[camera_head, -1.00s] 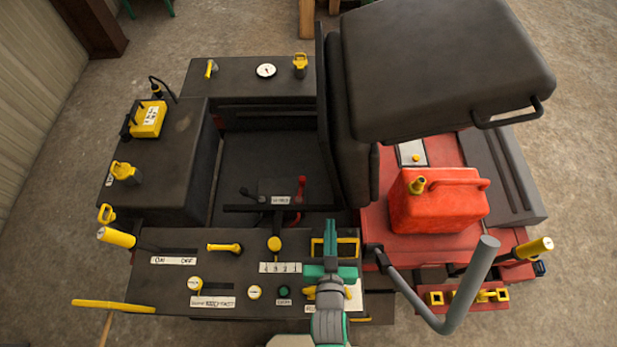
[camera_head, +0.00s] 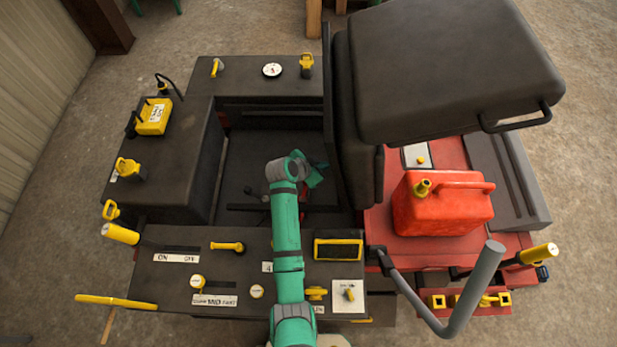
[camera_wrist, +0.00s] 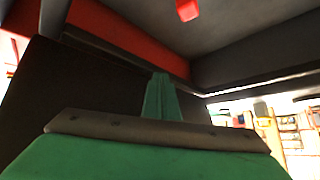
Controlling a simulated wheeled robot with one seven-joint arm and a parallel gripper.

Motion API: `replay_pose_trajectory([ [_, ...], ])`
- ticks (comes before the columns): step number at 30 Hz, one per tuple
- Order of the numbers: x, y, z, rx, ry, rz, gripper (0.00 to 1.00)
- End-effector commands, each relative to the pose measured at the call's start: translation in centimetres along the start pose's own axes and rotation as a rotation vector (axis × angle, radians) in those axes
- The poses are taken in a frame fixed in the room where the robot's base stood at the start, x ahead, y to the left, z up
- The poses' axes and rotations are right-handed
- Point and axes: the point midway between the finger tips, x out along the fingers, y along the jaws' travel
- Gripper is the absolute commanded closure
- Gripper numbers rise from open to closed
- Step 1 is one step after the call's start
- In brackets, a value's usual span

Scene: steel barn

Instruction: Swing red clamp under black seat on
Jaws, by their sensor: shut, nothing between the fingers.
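The black seat (camera_head: 445,75) is tipped up at the upper right in the head view, its backrest-like part (camera_head: 362,120) beside the dark well. My gripper (camera_head: 316,172) is down in the well just left of the seat, empty. Its closed green fingers (camera_wrist: 162,97) show in the wrist view, below and apart from the red block.
A black control panel (camera_head: 215,270) with yellow knobs lies under my forearm. A red fuel can (camera_head: 445,207) stands on the red deck at the right. A grey bent lever (camera_head: 470,295) rises at the lower right. Dark walls close around the gripper.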

Motion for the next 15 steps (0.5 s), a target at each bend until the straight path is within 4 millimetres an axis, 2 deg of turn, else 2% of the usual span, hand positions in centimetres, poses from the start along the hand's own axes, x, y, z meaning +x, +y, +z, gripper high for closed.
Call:
replay_pose_trajectory([
  [1,0.0,-0.6,-0.5,0.083,-0.037,0.055,1.00],
  [4,-0.4,-0.6,-0.7,0.266,-0.122,0.185,1.00],
  [9,-2.6,-1.1,0.0,0.527,-0.253,0.384,1.00],
  [15,-4.9,-1.7,0.8,0.679,-0.337,0.525,1.00],
])
